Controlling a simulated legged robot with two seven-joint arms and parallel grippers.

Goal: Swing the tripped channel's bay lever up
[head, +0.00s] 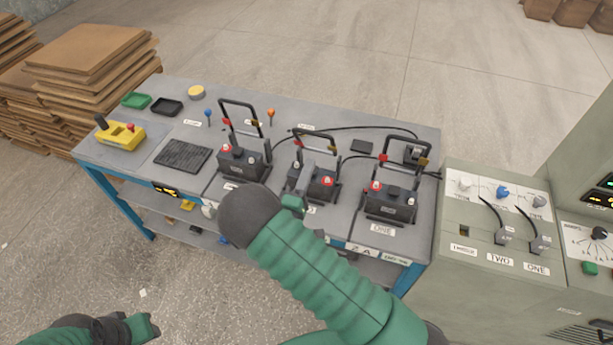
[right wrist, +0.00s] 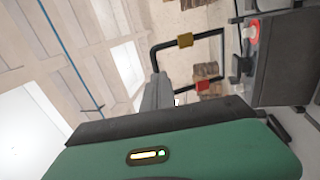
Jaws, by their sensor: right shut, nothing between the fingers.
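Three dark battery units stand in a row on the grey bench: left (head: 245,163), middle (head: 325,190) and right (head: 392,206), the right one above a label ONE. Each has a raised black U-shaped handle with red and yellow clips. My right gripper (head: 303,180) is shut and empty at the middle unit, beside its handle; I cannot tell whether they touch. Its grey fingers show in the right wrist view (right wrist: 160,93), near a black handle (right wrist: 188,42). On the cabinet, two black levers stand above labels TWO (head: 499,235) and ONE (head: 538,240). My left gripper (head: 143,326) is low left, its jaws unclear.
The pale green cabinet (head: 440,270) stands right of the bench, with a knob row and lit indicators (head: 600,198). Stacked boards (head: 90,50) stand behind left.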

